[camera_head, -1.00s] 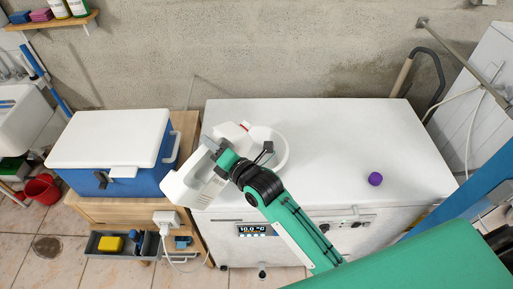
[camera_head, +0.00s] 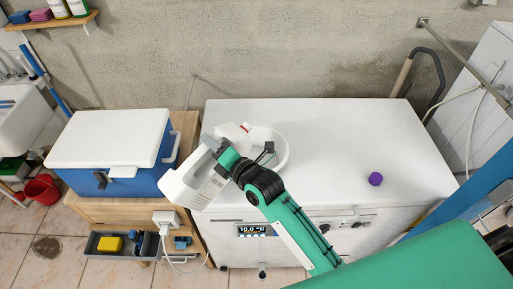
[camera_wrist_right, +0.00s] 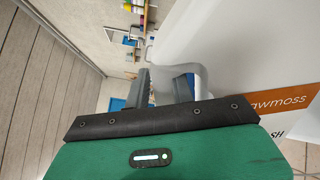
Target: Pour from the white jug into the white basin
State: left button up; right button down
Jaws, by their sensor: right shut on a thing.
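The white jug (camera_head: 188,181) is tilted over the left front part of the white chest top, its bottom end toward the lower left. A red part (camera_head: 246,126) shows at its upper right end, by the left rim of the white basin (camera_head: 284,158). The basin stands on the chest top, partly hidden by the jug and my arm. My right gripper (camera_head: 222,152) is shut on the jug; the right wrist view shows its white handle (camera_wrist_right: 201,82) at the fingers and an orange label. Any liquid is not visible. My left gripper is out of view.
A purple cap-like object (camera_head: 375,179) lies on the right of the white chest top (camera_head: 330,125). A blue cooler with a white lid (camera_head: 112,138) stands on a wooden cabinet at left. The chest top's right half is mostly clear.

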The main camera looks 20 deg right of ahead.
aim_at(233, 139)
jog(key=shift+w+d+m, duration=0.1)
jog(key=shift+d+m, duration=0.1)
jog(key=shift+m, duration=0.3)
dwell(0.8)
jog(key=shift+w+d+f+m, duration=0.1)
jog(key=shift+w+d+m, duration=0.25)
jog(key=shift+d, duration=0.2)
jog(key=shift+w+d+f+m, duration=0.1)
jog(key=shift+w+d+m, duration=0.1)
jog(key=shift+d+m, duration=0.3)
dwell(1.3)
jog(key=shift+w+d+r+m+p, duration=0.15)
jog(key=shift+w+d+m+p, duration=0.3)
jog(key=shift+m, duration=0.3)
jog(key=shift+w+d+r+m+p, duration=0.15)
jog(key=shift+d+m+p, duration=0.1)
jog(key=shift+d+m, duration=0.4)
dwell(2.9)
